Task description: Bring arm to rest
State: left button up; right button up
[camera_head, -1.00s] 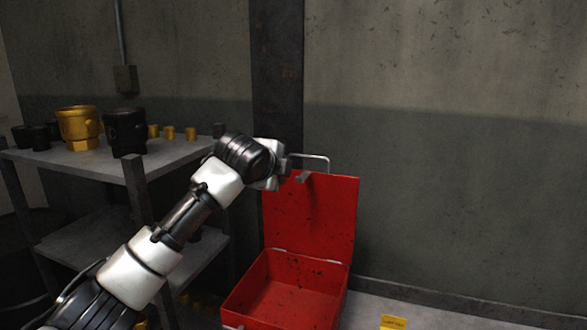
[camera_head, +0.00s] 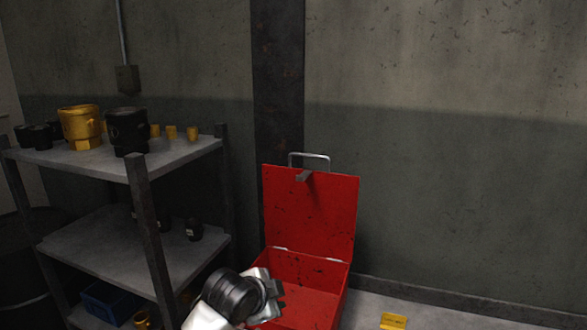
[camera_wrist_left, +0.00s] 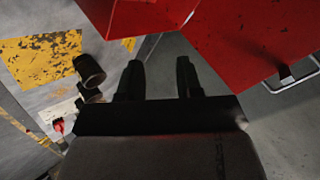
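My left gripper (camera_head: 272,298) is low in the head view, in front of the red box's left part. In the left wrist view its two dark fingers (camera_wrist_left: 160,80) stand apart with nothing between them, so it is open and empty. The red box (camera_head: 315,285) has its lid (camera_head: 312,215) raised upright, with a metal handle on top. The box also shows at the top of the left wrist view (camera_wrist_left: 245,35), beyond the fingers. The box floor is partly hidden by my left arm. My right gripper is not in view.
A grey shelf rack (camera_head: 180,158) at the left holds a large yellow part (camera_head: 80,124), a black part (camera_head: 127,130) and several small pieces. A blue bin (camera_head: 108,298) sits on its low level. A yellow label (camera_head: 393,321) lies at the lower right. The wall area at right is clear.

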pick_arm(q)
jog(key=s+a+f+n+g+y, duration=0.1)
jog(key=s+a+f+n, duration=0.4)
jog(key=s, duration=0.4)
jog(key=s+a+f+n+g+y, duration=0.1)
jog(key=s+a+f+n, duration=0.15)
jog(key=s+f, duration=0.6)
jog(key=s+a+f+n+g+y, duration=0.1)
jog(key=s+a+n+g, duration=0.2)
jog(key=s, duration=0.6)
jog(key=s+a+f+n+y, duration=0.1)
jog(key=s+a+n, duration=0.4)
jog(key=s, duration=0.4)
notch_tip(320, 180, down, 28)
jog(key=m+g+b, duration=0.1)
jog(key=m+b, duration=0.1)
jog(key=b, duration=0.2)
jog(key=s+a+f+b, duration=0.1)
jog(key=s+f+b, duration=0.1)
jog(key=s+f, duration=0.6)
jog(key=s+a+f+g+b, duration=0.1)
jog(key=s+a+f+b, duration=0.1)
jog(key=s+f, duration=0.7)
notch_tip(320, 180, down, 5)
jog(key=shift+a+r+g+y, duration=0.1)
jog(key=shift+a+g+y, duration=0.2)
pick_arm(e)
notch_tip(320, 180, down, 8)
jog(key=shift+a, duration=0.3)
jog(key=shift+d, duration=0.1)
